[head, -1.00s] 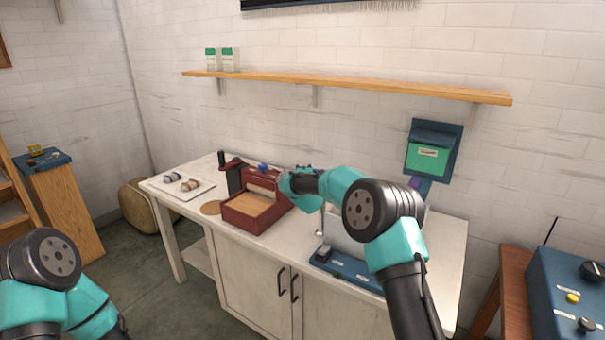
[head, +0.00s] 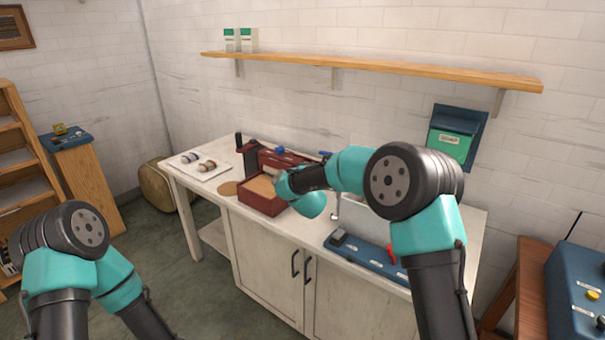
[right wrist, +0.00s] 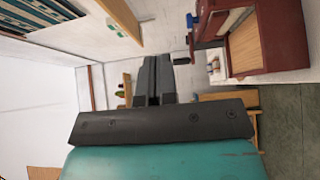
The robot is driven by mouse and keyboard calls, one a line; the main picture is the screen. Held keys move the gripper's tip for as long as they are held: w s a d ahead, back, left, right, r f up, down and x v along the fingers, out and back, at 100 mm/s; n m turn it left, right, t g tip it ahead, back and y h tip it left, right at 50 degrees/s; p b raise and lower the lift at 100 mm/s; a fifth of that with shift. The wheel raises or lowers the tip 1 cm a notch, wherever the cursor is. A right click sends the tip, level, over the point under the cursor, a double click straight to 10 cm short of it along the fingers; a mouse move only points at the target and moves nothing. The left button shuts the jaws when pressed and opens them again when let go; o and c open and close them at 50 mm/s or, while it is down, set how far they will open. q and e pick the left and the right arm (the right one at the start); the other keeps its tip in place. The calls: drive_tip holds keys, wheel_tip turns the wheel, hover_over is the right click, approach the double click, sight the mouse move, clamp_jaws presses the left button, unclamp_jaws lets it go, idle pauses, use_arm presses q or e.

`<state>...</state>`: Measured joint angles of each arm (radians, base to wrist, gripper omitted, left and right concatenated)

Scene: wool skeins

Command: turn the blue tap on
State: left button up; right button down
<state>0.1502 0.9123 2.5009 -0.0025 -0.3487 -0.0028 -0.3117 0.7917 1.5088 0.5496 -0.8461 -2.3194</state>
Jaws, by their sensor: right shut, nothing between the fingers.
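A small blue knob (head: 280,149) shows at the top of the dark red box-like unit (head: 262,205) on the counter. A blue piece also shows beside the red unit in the right wrist view (right wrist: 190,20). Another bit of blue (head: 325,154) peeks out behind my right arm; I cannot tell which of these is the tap. A thin metal spout or post (head: 335,206) stands partly hidden behind my right arm. My right gripper (right wrist: 153,80) is shut and empty, apart from the blue piece. My left gripper is out of view.
A blue tray (head: 368,258) with a red piece (head: 391,250) lies at the counter's front. A white board (head: 200,170) with small skeins lies at the left end. A wooden shelf (head: 380,69) runs above. A blue box (head: 575,290) stands at right.

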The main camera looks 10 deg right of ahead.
drive_tip(key=shift+s+a, duration=0.4)
drive_tip(key=shift+s, duration=0.2)
drive_tip(key=shift+s+a, duration=0.35)
drive_tip(key=shift+s, duration=0.2)
drive_tip(key=s+d+f+m+g+y, duration=0.1)
drive_tip(key=s+d+f+m+g, duration=0.2)
drive_tip(key=s+f, duration=0.5)
drive_tip(key=s+d+f+m+g+y, duration=0.1)
drive_tip(key=s+d+f+m+g, duration=0.2)
drive_tip(key=f, duration=0.9)
drive_tip(key=s+d+f+m+g+y, duration=0.25)
drive_tip(key=s+f, duration=0.35)
drive_tip(key=f, duration=0.4)
drive_tip(key=s+d+f+m+g, duration=0.1)
drive_tip(key=s+f+m+g, duration=0.2)
drive_tip(key=s, duration=0.6)
drive_tip(key=s+d+f+m+g, duration=0.1)
drive_tip(key=s+f+m+g, duration=0.1)
drive_tip(key=s, duration=0.7)
drive_tip(key=s+d+f+m+g+y, duration=0.1)
drive_tip(key=s+d+f+m+g, duration=0.1)
drive_tip(key=s+f+m, duration=0.3)
drive_tip(key=s+f+g, duration=0.1)
drive_tip(key=s, duration=0.3)
drive_tip(key=shift+s+f+g, duration=0.25)
drive_tip(key=shift+s+g, duration=0.1)
drive_tip(key=shift+s, duration=0.05)
